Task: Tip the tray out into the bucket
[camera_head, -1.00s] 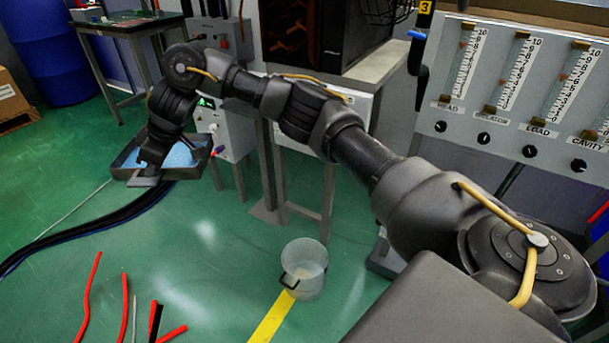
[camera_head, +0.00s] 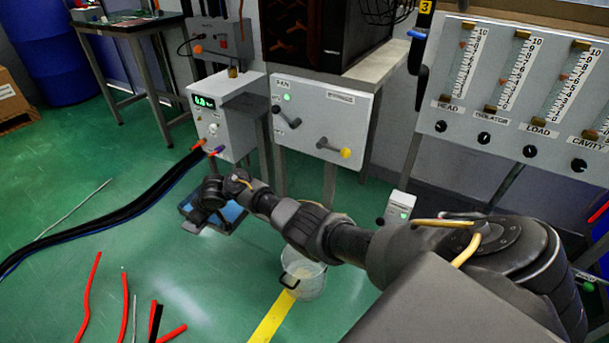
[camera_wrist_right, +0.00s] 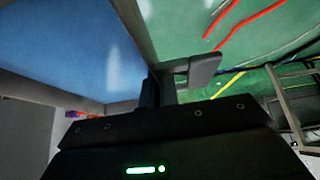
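The tray (camera_head: 226,231) is a dark, shallow rectangular pan with a blue surface inside, low over the floor left of the bucket in the head view. My right gripper (camera_head: 198,222) holds it at its near left side. In the right wrist view the tray's rim (camera_wrist_right: 136,28) runs between the fingers of my right gripper (camera_wrist_right: 168,85), which is shut on it. The tray looks about level. The bucket (camera_head: 306,283) is clear, with a dark handle, and stands upright on the floor; my forearm covers part of its top. My left gripper is out of view.
A white control box (camera_head: 226,115) on a stand and a lever panel (camera_head: 322,122) stand behind the arm. Thick black cables (camera_head: 110,218) cross the floor at left. Red strips (camera_head: 88,298) lie at front left. Floor between tray and bucket looks clear.

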